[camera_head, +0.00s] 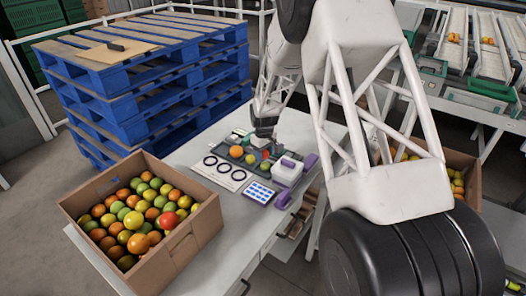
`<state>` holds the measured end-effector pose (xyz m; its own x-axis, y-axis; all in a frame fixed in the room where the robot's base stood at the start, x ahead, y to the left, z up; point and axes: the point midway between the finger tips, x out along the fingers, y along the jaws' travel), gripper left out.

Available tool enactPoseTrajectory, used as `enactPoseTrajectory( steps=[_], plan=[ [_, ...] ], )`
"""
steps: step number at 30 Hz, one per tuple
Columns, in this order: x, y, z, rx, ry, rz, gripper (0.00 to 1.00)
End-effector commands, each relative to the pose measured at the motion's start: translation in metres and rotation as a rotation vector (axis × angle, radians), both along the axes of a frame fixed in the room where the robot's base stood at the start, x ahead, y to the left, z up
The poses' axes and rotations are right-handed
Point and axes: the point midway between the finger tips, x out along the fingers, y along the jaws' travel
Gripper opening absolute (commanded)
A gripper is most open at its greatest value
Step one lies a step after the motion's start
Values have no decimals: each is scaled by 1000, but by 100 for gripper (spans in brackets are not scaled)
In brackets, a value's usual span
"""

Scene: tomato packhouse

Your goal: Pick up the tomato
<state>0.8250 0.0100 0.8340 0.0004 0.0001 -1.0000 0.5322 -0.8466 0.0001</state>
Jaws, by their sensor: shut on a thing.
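My gripper (263,143) is small in the head view, low over the far part of the grey table. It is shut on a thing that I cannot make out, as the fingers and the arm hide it. An orange tomato (236,152) lies just left of and below the gripper in the picture.
An open cardboard box (187,240) of mixed tomatoes stands on the table (232,238) at left. A white device (288,172), purple blocks (283,199), a blue-dotted card (260,192) and a ringed sheet (225,172) surround the work spot. Blue pallets (150,80) are stacked behind.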

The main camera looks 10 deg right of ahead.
Motion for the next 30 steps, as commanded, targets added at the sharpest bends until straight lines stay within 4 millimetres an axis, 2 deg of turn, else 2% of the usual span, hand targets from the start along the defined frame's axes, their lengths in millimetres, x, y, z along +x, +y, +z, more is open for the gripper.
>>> enactPoseTrajectory(
  steps=[21, 26, 30],
  plan=[
    [0, 2, 0, 0, 0, 1, 42],
    [4, 15, 0, -1, 1, 1, 42],
    [9, 38, 0, 0, 0, 3, 42]
  ],
)
